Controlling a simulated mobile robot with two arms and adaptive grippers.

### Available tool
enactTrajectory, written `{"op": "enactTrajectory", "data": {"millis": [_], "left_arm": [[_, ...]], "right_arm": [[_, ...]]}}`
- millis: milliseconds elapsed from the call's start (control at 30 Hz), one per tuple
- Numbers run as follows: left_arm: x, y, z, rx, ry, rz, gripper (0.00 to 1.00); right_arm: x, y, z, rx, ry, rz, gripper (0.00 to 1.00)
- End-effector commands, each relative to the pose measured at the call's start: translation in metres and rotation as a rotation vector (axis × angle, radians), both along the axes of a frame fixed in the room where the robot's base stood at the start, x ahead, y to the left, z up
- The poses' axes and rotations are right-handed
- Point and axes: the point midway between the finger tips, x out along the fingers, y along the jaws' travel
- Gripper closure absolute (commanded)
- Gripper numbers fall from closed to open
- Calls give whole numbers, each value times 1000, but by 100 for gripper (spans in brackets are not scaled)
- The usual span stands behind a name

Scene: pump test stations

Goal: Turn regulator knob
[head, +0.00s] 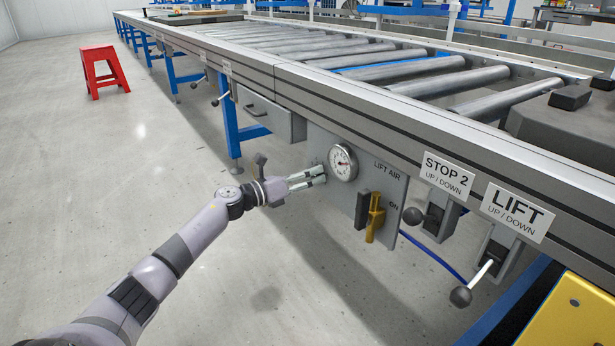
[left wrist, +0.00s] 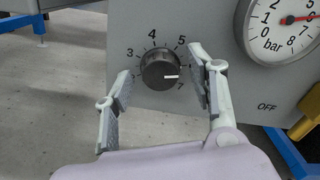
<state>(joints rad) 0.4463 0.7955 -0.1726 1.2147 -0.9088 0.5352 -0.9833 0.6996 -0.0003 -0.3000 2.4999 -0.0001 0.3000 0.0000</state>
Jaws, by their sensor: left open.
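The regulator knob (left wrist: 160,70) is a round black dial with a white mark, on a grey panel (left wrist: 120,22). Its mark points right and slightly down, near the 7 on the printed scale. My left gripper (left wrist: 161,73) is open, with one finger on each side of the knob; I cannot tell whether they touch it. In the head view my left gripper (head: 324,174) is at the panel's left side, just left of the pressure gauge (head: 343,163). The knob is hard to make out there. The gauge also shows in the left wrist view (left wrist: 285,28), its red needle pointing right. My right gripper is not in view.
A yellow valve handle (head: 375,218) sits right of the gauge, by the ON label. Levers under the STOP 2 (head: 447,175) and LIFT (head: 517,212) signs are further right. The roller conveyor (head: 410,70) runs above. A red stool (head: 104,70) stands far left; nearby floor is clear.

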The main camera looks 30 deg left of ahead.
Motion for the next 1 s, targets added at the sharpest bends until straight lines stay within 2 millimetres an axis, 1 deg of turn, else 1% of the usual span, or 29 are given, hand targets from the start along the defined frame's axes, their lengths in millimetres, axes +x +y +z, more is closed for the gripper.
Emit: {"op": "enactTrajectory", "data": {"millis": [167, 267, 500, 700, 833, 1000], "left_arm": [[-6, 3, -1, 0, 1, 2, 48], [-17, 8, -1, 2, 2, 1, 48], [-59, 24, -3, 1, 5, 0, 48], [-90, 37, -1, 2, 3, 0, 48], [-103, 42, -1, 0, 2, 0, 48], [-111, 46, -1, 0, 1, 0, 48]], "right_arm": [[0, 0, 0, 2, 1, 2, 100], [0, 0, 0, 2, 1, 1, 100], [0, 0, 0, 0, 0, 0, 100], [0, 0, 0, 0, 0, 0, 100], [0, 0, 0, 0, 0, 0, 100], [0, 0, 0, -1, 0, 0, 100]]}}
